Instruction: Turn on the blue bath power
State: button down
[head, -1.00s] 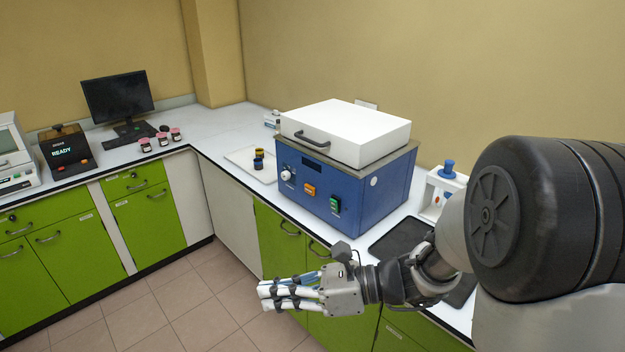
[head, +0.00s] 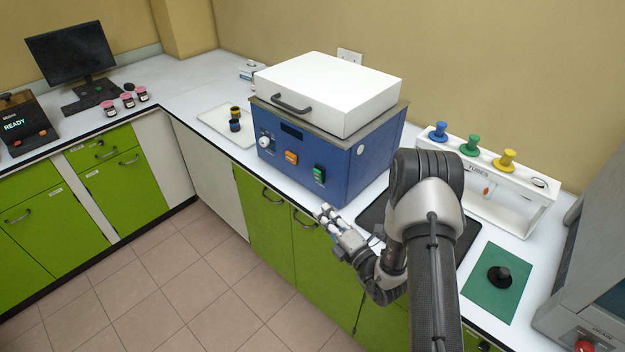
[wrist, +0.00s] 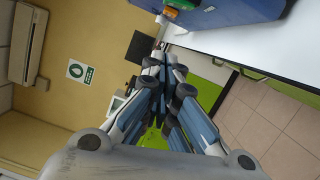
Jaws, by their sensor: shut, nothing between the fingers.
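The blue bath (head: 335,160) stands on the counter with its white lid (head: 326,92) closed. Its front has a white knob (head: 265,142), a dark display (head: 291,131), an orange switch (head: 291,157) and a green switch (head: 319,174). The display looks dark. My gripper (head: 325,213) is shut and empty, in front of and below the green switch, apart from the bath. In the wrist view my gripper's fingers (wrist: 160,75) are together, and the bath (wrist: 228,10) is at the top edge with parts of the orange switch (wrist: 181,4) and green switch (wrist: 171,14).
A white tube rack (head: 490,185) with coloured plugs stands right of the bath. A black mat (head: 374,217) lies behind my arm. A green mat (head: 480,290) with a black object is at right.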

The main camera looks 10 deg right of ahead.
aim_at(318, 175)
jog(key=shift+a, duration=0.1)
jog(key=w+r+b, duration=0.1)
jog(key=w+b, duration=0.1)
jog(key=w, duration=0.9)
jog(key=shift+w+a+r+b, duration=0.15)
jog(key=shift+w+a+b, duration=0.1)
jog(key=shift+a+b, duration=0.05)
jog(key=shift+d, duration=0.15)
